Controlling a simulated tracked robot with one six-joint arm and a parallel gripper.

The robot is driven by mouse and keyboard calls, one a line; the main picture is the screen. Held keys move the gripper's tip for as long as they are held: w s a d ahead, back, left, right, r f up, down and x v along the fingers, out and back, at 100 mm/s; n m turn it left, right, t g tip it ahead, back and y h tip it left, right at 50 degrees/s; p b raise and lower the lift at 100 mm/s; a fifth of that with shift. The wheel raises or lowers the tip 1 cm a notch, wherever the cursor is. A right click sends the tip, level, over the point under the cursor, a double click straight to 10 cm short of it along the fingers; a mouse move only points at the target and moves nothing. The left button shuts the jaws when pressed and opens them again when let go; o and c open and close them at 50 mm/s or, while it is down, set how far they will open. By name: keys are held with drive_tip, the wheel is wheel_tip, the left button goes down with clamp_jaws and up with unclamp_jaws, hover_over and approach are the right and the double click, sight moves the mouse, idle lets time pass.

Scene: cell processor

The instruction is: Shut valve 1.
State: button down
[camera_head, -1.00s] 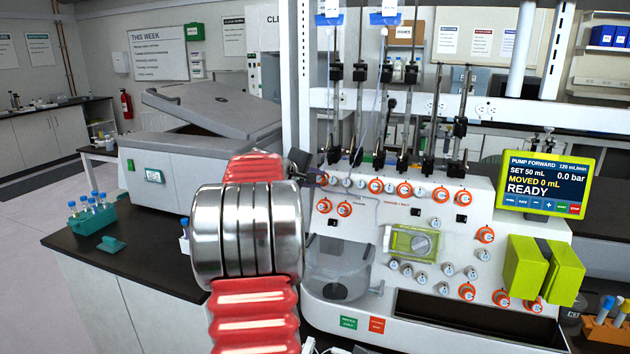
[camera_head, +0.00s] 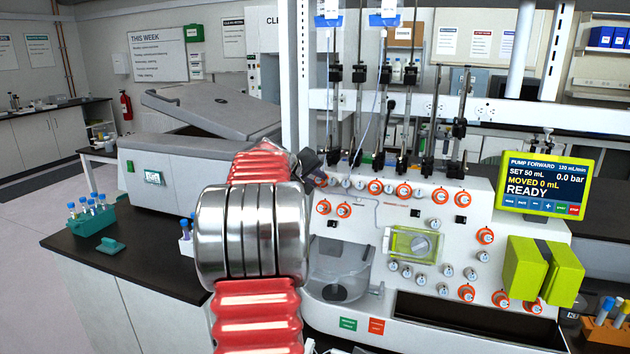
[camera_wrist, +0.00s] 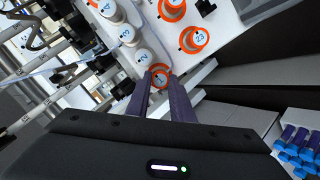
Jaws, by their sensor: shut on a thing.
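Valve 1 (camera_wrist: 160,72) is a small round knob with an orange ring at the end of a row on the white panel. In the wrist view it sits between the purple fingertips of my gripper (camera_wrist: 160,82), which is shut on it. In the head view my gripper (camera_head: 318,173) is at the left end of the panel's top row of valves. There my arm and gripper hide most of valve 1. The fingers cover part of its face, and I cannot tell its exact turn.
Pale knobs (camera_wrist: 145,57) stand close beside valve 1 in the same row. Two orange-ringed valves (camera_wrist: 193,39) sit nearby on the panel. A green-framed screen (camera_head: 545,185) reads READY. Syringes and rods (camera_head: 383,115) rise above the panel. A rack of blue-capped tubes (camera_head: 90,220) stands at left.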

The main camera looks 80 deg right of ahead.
drive_tip(key=shift+f, duration=0.4)
drive_tip(key=c, duration=1.7)
unclamp_jaws()
drive_tip(key=shift+r, duration=0.1)
drive_tip(key=shift+o, duration=0.8)
drive_tip(key=shift+r, duration=0.25)
drive_tip(key=shift+d+r, duration=0.1)
drive_tip(key=shift+r, duration=0.15)
drive_tip(key=shift+f, duration=0.15)
drive_tip(key=shift+w+a, duration=0.1)
drive_tip(key=shift+a, duration=0.25)
drive_tip(key=v, duration=1.3)
